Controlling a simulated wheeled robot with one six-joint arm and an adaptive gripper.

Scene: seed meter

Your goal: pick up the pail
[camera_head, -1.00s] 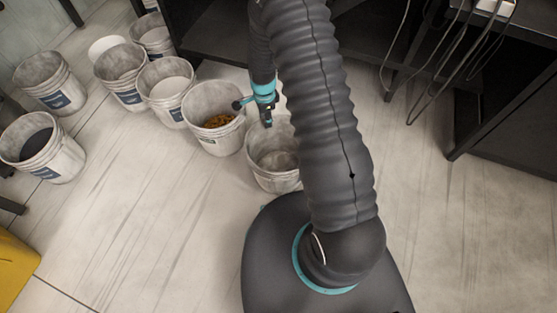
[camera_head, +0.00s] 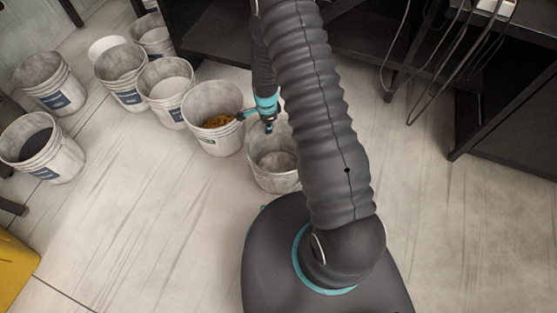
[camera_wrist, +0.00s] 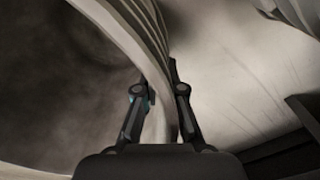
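The pale, worn pail (camera_head: 271,182) stands upright on the floor beside my base, partly hidden behind my arm; what shows of its inside looks empty. My gripper (camera_head: 268,129) is at its far rim in the head view. In the wrist view the pail's wall and rim (camera_wrist: 135,25) run between my two fingers (camera_wrist: 160,92). The left finger is on the inner side, with its tip partly hidden by the rim; the right finger is on the outer side. The fingers stand apart, and a firm grip on the wall is not visible.
A pail with orange-brown contents (camera_head: 212,136) stands close to the left. Several more pails, including one with dark contents (camera_head: 62,160), stand farther left. A black bench frame (camera_head: 215,45) is behind, a dark cabinet (camera_head: 510,130) at right.

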